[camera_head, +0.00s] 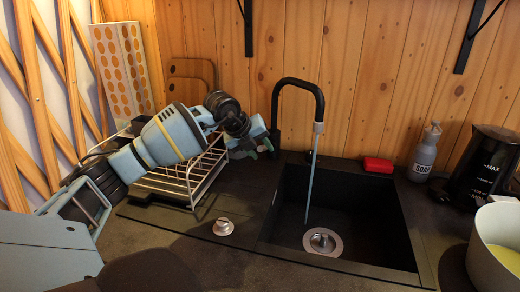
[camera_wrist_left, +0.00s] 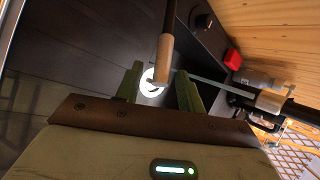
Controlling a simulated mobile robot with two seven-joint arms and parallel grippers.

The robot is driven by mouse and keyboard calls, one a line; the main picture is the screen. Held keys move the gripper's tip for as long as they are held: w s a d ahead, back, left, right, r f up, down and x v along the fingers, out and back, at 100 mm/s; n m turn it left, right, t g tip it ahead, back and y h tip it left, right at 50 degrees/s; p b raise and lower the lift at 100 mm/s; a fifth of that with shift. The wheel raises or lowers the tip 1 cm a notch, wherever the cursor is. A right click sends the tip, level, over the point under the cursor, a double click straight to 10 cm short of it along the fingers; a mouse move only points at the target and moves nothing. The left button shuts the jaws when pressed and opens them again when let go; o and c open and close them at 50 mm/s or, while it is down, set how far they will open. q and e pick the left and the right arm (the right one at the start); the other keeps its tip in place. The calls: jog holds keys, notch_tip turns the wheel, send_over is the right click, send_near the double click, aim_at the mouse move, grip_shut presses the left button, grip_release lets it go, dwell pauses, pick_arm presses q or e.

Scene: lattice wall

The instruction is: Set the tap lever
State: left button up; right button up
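The black tap (camera_head: 300,88) stands behind the sink, and a thin stream of water (camera_head: 308,190) runs from its spout into the basin. My left gripper (camera_head: 264,147) is beside the tap's column, on its left. In the left wrist view its two green fingers (camera_wrist_left: 160,85) are apart, with nothing visibly clamped. The lever cannot be made out in the head view. My right gripper is not in view.
The black sink (camera_head: 375,228) has a round strainer (camera_head: 322,241), and a round knob (camera_head: 223,226) sits on its left. A wire dish rack (camera_head: 185,180) stands under my left arm. A red sponge (camera_head: 378,165), soap bottle (camera_head: 424,155), kettle (camera_head: 488,165) and pale bowl (camera_head: 490,265) are on the right.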

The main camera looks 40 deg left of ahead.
pick_arm(q)
jog(key=shift+w+f, duration=0.1)
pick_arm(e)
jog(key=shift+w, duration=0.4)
pick_arm(q)
jog(key=shift+c, duration=0.5)
grip_shut()
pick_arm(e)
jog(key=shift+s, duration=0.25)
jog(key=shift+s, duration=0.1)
